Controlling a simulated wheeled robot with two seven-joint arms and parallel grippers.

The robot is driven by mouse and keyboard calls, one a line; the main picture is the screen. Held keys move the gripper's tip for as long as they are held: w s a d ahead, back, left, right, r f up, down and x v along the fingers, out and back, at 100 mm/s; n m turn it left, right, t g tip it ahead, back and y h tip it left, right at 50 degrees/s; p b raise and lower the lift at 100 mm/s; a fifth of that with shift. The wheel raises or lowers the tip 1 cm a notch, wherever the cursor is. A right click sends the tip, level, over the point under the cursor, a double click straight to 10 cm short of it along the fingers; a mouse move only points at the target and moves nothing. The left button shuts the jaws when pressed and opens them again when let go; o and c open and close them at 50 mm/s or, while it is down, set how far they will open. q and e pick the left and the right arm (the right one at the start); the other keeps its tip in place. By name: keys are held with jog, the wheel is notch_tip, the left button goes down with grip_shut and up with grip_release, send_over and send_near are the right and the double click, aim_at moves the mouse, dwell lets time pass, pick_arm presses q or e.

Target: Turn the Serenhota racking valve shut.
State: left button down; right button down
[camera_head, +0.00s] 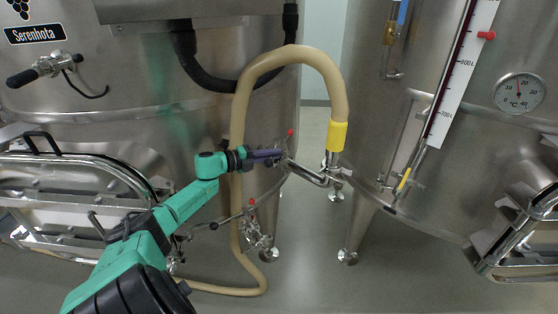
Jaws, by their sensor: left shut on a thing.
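The Serenhota vat is the steel vat (150,125) on the left, with a black name label (35,34). Its racking valve (287,165) sits low on its right side and has a thin lever with a red tip (290,132) that points up. My left gripper (277,155), on the green arm from the left, is shut at this lever. The fingers hide part of the lever and valve, so the exact grip is hard to see. My right gripper is not in view.
A beige hose (300,54) arches above the gripper to a yellow collar (337,136) on a steel pipe (310,175). A second valve (254,232) with a red-tipped handle sits lower. Another vat (440,190) stands at right. Floor between the vats is partly free.

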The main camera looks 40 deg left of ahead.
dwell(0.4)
pick_arm(q)
jog(key=c, duration=0.9)
grip_release()
